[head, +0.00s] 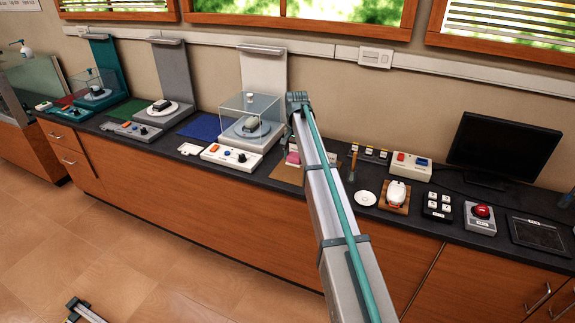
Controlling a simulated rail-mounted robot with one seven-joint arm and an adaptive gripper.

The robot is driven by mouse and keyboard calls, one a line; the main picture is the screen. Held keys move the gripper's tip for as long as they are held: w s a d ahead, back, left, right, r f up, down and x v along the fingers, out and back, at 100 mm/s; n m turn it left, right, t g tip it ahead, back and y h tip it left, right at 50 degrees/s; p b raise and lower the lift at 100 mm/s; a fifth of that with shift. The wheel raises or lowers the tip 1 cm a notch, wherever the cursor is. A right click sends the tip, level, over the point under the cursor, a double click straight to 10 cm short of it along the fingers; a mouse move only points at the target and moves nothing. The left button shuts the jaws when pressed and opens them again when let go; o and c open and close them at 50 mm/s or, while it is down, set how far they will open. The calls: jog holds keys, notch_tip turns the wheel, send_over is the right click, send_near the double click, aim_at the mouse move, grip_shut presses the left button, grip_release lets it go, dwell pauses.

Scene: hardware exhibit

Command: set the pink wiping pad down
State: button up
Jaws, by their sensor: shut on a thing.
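The pink wiping pad (292,158) shows as a small pink patch just left of my arm, over a tan board (286,174) on the dark counter. My arm covers part of it, and I cannot tell whether it touches the board. My arm rises from the bottom of the head view to a grey joint above the counter. My gripper is hidden behind the arm, so its fingers and its hold on the pad do not show.
Left of the board stands a clear box (250,113) over a scale-like device, with a white control panel (231,155) in front. Right of my arm are a white dish (365,198), a white mouse-shaped object (396,192), a red button box (481,217) and a black monitor (503,145).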

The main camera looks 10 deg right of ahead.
jog(key=p, duration=0.2)
send_over(286, 173)
jog(key=f, duration=0.6)
jog(key=shift+s+f, duration=0.3)
jog(key=f+p, duration=0.2)
jog(key=f, duration=0.1)
jog(key=shift+w, duration=0.2)
jog(key=shift+f, duration=0.3)
jog(key=shift+f, duration=0.15)
jog(key=o, duration=1.1)
notch_tip(286, 173, up, 12)
jog(key=b, duration=0.3)
jog(key=shift+b, duration=0.3)
